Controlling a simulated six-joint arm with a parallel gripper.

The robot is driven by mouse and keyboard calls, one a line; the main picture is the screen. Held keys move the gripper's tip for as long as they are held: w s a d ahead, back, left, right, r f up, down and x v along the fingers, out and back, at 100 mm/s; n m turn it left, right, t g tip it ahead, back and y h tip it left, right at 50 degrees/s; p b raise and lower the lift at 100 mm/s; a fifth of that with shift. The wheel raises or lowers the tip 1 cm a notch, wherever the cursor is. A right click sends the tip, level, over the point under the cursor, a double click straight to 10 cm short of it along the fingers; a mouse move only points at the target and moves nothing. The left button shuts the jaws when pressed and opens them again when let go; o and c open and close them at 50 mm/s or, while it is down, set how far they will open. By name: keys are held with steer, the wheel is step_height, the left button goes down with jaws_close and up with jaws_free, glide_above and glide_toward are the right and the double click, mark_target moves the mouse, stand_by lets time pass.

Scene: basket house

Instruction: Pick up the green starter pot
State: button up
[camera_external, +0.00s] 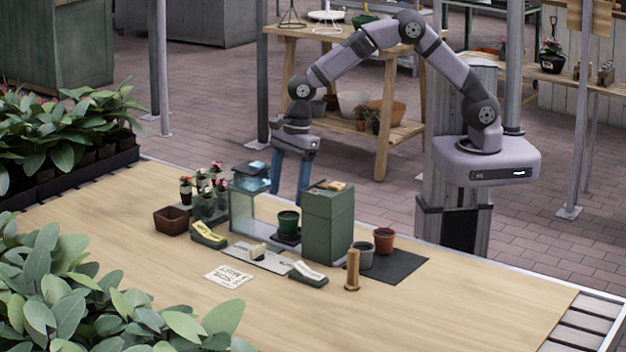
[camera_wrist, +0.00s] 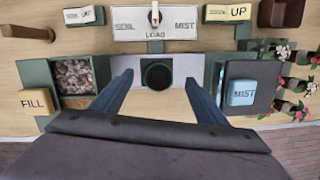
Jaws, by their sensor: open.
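In the wrist view the green starter pot (camera_wrist: 157,75) is a round dark opening, centred between and ahead of the fingertips. My gripper (camera_external: 291,182) is open with blue fingers pointing down, behind and above the pot in the external view. In the wrist view my gripper (camera_wrist: 160,82) has one finger on each side of the pot, apart from it. Nothing is between the jaws that I can see as held.
A green box with gravel (camera_wrist: 76,78) and a FILL button (camera_wrist: 36,101) stands left in the wrist view; a box with a MIST button (camera_wrist: 241,92) stands right. A lever panel (camera_wrist: 155,24) lies ahead. Grey and terracotta pots (camera_external: 384,240) stand on a dark mat.

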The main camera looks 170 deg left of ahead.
mark_target(288, 218)
steer(key=shift+s+a+f+m, duration=0.3)
steer(key=shift+f+m, duration=0.2)
steer(key=shift+w+d+f+p, duration=0.15)
steer(key=shift+f+p, duration=0.5)
steer(key=shift+f, duration=1.2)
steer(key=shift+d+f+p, duration=0.1)
steer(key=shift+f+p, duration=0.5)
steer(key=shift+f, duration=1.2)
steer(key=c, duration=1.2)
steer(key=shift+c, duration=0.2)
